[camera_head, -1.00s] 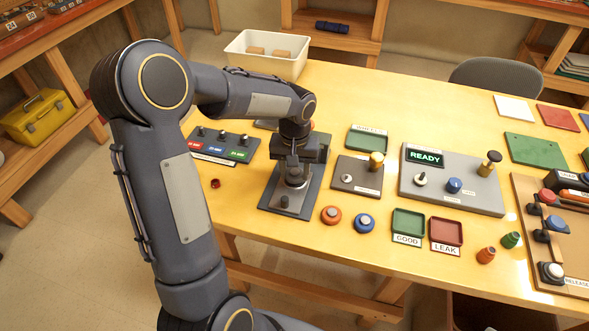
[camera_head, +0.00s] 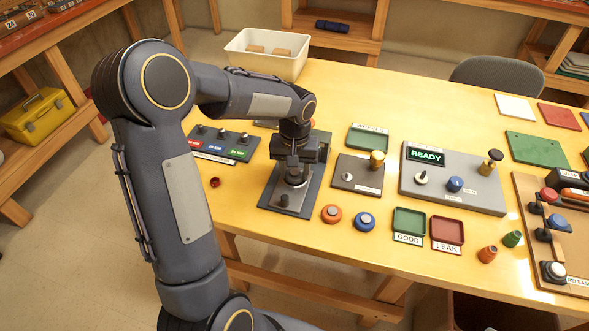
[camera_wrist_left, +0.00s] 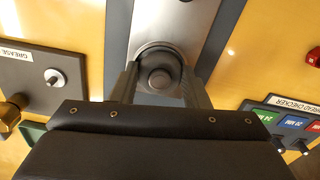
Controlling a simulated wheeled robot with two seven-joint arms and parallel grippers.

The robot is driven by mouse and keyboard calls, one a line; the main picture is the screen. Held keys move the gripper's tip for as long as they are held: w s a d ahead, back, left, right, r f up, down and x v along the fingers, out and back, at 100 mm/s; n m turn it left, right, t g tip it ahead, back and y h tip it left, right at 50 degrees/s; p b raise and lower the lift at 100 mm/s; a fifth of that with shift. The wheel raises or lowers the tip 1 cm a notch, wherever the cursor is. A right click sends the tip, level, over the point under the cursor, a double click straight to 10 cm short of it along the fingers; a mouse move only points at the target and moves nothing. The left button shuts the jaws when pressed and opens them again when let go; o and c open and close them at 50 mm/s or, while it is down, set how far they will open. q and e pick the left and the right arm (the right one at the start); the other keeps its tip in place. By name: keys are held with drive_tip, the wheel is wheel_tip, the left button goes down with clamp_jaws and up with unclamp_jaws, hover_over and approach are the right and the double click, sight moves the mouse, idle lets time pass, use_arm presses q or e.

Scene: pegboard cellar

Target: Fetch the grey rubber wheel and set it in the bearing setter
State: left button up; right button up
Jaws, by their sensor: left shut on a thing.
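The bearing setter (camera_head: 308,199) is a dark base with a metal plate, near the table's front edge in the head view. It also shows in the left wrist view (camera_wrist_left: 218,38). My left gripper (camera_head: 294,172) is low over the setter, pointing down. In the left wrist view, my left gripper's fingers (camera_wrist_left: 162,88) are shut on the grey rubber wheel (camera_wrist_left: 160,74), a dark round piece with a knob-like middle. The wheel is over the setter's round metal seat. I cannot tell whether it touches the seat. My right gripper is out of view.
The thread checker (camera_head: 206,150) stands left of the setter and the grease block (camera_head: 350,183) right of it. Orange (camera_head: 331,214) and blue (camera_head: 365,221) round pieces lie close by at the right. A small red piece (camera_head: 214,182) lies left. A white bin (camera_head: 238,54) stands behind.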

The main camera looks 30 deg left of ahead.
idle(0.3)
use_arm(q)
drive_tip(key=o, duration=1.5)
drive_tip(key=shift+c, duration=0.2)
drive_tip(key=shift+r+p, duration=2.4)
drive_tip(key=shift+r, duration=0.75)
